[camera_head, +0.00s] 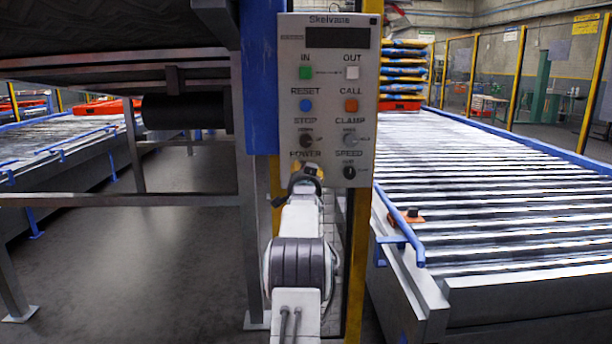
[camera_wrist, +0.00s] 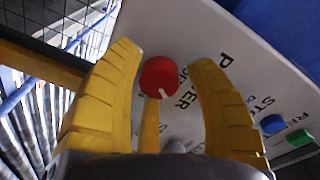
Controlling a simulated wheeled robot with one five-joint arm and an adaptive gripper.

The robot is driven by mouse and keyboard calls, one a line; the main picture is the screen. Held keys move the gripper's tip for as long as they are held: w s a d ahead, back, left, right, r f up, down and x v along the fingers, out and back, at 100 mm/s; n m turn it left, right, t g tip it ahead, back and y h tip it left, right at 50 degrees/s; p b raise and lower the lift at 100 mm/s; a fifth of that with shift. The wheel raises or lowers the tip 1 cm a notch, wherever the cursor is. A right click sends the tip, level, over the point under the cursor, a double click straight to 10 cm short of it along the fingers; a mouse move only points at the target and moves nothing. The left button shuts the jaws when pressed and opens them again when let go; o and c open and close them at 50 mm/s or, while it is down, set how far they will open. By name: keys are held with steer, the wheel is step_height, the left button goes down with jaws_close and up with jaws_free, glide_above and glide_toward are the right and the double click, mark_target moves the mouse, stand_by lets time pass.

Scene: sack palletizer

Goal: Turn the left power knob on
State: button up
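A pale control panel (camera_head: 330,60) stands upright on a post in the head view. The power knob is red and round with a white pointer line, and shows in the wrist view (camera_wrist: 158,77) beside the word POWER. In the head view my gripper hides it. My gripper (camera_head: 305,178) is in front of the panel's lower left. I see gaps between both fingers and the knob. The pointer aims down and slightly right in the wrist view.
A dark stop knob (camera_head: 306,140) sits just above, with a clamp knob (camera_head: 349,139) and a speed knob (camera_head: 349,172) to the right. Blue (camera_head: 306,105) and green (camera_head: 306,73) buttons are higher. A roller conveyor (camera_head: 490,190) lies right; a metal frame (camera_head: 130,200) stands left.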

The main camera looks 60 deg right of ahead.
steer(key=c, duration=0.9)
steer(key=shift+m+b, duration=0.4)
steer(key=shift+m, duration=0.1)
steer(key=shift+r+m, duration=0.15)
steer(key=shift+m, duration=1.65)
steer(key=o, duration=0.7)
steer(key=shift+c, duration=0.2)
steer(key=o, duration=0.5)
steer(key=shift+o, duration=0.2)
steer(key=shift+a, duration=0.1)
